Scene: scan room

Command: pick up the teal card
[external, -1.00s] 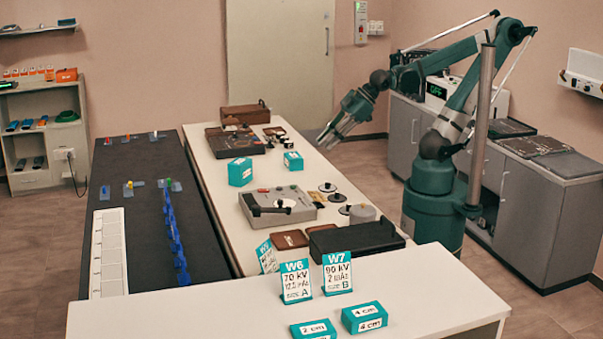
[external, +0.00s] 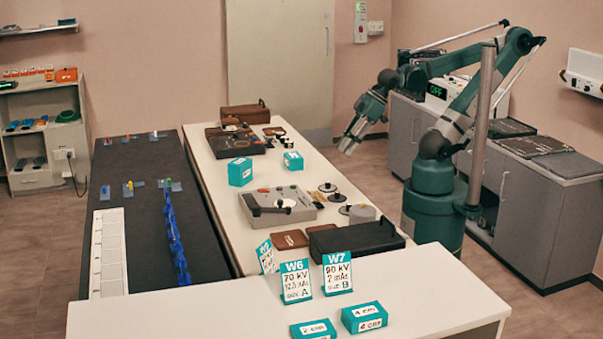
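No plain teal card stands out. Two white cards with teal headers stand upright on the front table: W6 (external: 296,283) and W7 (external: 337,274). A third such card (external: 267,258) stands turned away just behind them, its label hard to read. My gripper (external: 346,148) hangs in the air at the back right, beyond the long white table's right edge, pointing down and to the left. It is far from these cards and no object shows in it. Its fingers are too small to tell their opening.
Teal blocks (external: 364,317) lie at the front table's edge, and teal boxes (external: 240,172) sit on the long white table (external: 222,196). A grey control unit (external: 279,206) and a dark brown box (external: 356,238) stand near the cards. Grey cabinets (external: 545,210) stand behind my arm.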

